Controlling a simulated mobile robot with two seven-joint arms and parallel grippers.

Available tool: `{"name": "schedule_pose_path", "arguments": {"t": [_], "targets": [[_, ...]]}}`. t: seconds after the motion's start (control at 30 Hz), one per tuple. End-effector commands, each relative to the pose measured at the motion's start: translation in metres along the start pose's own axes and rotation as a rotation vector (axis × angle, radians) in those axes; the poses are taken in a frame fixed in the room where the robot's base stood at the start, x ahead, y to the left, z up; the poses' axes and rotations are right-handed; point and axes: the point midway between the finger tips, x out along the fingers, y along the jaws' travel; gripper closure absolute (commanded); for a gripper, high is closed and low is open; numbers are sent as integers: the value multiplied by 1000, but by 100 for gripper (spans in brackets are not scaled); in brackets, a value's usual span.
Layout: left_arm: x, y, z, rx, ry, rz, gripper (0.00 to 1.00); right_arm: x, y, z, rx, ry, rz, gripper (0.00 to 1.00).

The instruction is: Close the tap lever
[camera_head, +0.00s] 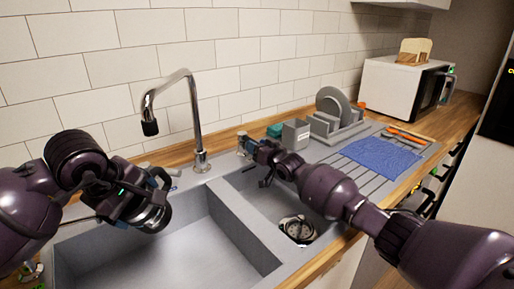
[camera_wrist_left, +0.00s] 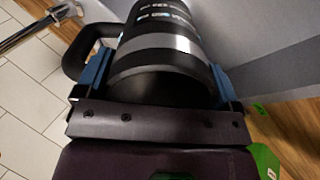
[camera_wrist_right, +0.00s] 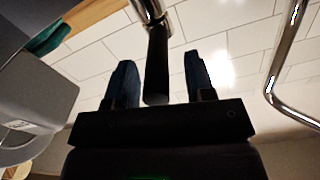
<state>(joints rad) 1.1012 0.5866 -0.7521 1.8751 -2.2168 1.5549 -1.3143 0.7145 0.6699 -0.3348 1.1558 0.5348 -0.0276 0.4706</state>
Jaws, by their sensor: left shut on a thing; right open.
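The chrome tap (camera_head: 195,110) rises behind the sink with its spout arched to the left; it also shows at the right in the right wrist view (camera_wrist_right: 288,55). In that view a dark, rod-like lever with a chrome end (camera_wrist_right: 157,65) lies between the two fingers of my right gripper (camera_wrist_right: 160,78). The gripper is open, with a gap on each side of the lever. In the head view my right gripper (camera_head: 250,150) is just right of the tap base. My left gripper (camera_head: 150,200) is shut on a dark mug with a grey band (camera_wrist_left: 165,60), above the left basin.
The sink has a large left basin (camera_head: 175,255) and a smaller right basin with a drain (camera_head: 298,229).

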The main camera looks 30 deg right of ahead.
Motion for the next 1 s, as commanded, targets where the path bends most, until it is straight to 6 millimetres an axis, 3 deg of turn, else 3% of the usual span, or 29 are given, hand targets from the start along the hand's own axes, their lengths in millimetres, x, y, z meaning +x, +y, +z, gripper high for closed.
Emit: {"name": "schedule_pose_path", "arguments": {"t": [0.6, 1.0], "targets": [[-1, 1, 0, 0, 1, 3, 50, 1, -21, -86, 0, 3, -3, 51], [-1, 1, 0, 0, 1, 3, 50, 1, -23, -96, 1, 1, -3, 51]]}}
